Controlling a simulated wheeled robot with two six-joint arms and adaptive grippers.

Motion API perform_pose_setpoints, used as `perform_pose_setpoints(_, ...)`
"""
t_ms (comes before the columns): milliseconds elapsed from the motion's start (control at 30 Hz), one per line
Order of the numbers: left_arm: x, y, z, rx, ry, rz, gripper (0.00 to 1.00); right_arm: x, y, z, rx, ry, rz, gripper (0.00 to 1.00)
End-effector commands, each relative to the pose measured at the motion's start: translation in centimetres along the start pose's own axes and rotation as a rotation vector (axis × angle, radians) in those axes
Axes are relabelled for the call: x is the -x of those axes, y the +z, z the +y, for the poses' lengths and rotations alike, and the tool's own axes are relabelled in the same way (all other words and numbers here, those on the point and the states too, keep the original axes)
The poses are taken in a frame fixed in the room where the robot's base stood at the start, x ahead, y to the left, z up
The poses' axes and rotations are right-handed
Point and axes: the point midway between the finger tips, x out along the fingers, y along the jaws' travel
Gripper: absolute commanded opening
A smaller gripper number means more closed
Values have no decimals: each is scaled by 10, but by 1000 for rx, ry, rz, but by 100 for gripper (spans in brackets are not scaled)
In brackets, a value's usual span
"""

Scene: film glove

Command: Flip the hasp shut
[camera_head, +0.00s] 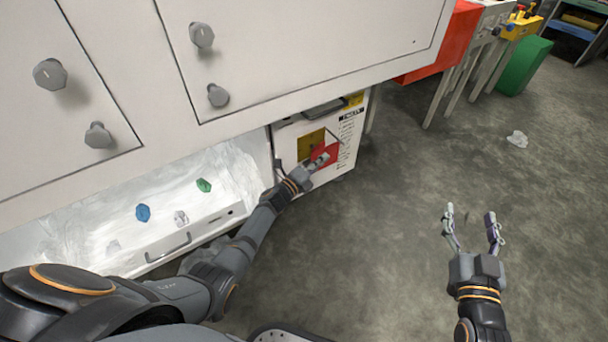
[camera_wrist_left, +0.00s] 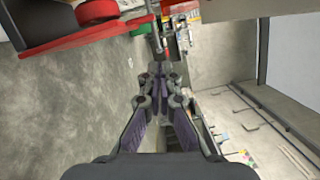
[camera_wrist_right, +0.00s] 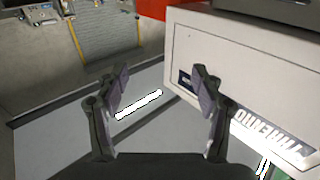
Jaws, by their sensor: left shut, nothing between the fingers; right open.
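A white box unit (camera_head: 345,160) stands beside the large white cabinet, with a yellow patch, a red patch (camera_head: 326,153) and a printed label on its face. I cannot pick out the hasp with certainty in any view. My left gripper (camera_head: 320,162) is shut and empty in front of the red patch; I cannot tell if it touches. In the left wrist view its closed fingers (camera_wrist_left: 158,72) show near a small grey metal part (camera_wrist_left: 159,42) and a red bar (camera_wrist_left: 90,38). My right gripper (camera_head: 468,218) is open and empty above the floor, well right of the box.
The white cabinet (camera_head: 285,45) with grey knobs overhangs an open bay with a blue knob (camera_head: 143,213) and a green knob (camera_head: 204,185). A crumpled pale object (camera_head: 517,139) lies on the floor. A green bin (camera_head: 525,65) stands at the back right. The right floor is mostly free.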

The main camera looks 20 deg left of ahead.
Motion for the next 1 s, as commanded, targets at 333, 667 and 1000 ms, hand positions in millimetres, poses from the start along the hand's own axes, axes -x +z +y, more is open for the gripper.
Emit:
perform_pose_setpoints(333, 22, 0, -2, 0, 1, 2, 0, 26, 81, -3, -29, -6, -339, 68)
perform_pose_setpoints(667, 45, 0, -2, -1, 2, 2, 0, 72, 150, -9, -56, -19, -650, 68)
perform_pose_setpoints(1000, 70, 0, -4, -1, 2, 2, 0, 134, 203, -18, -85, -39, -954, 68)
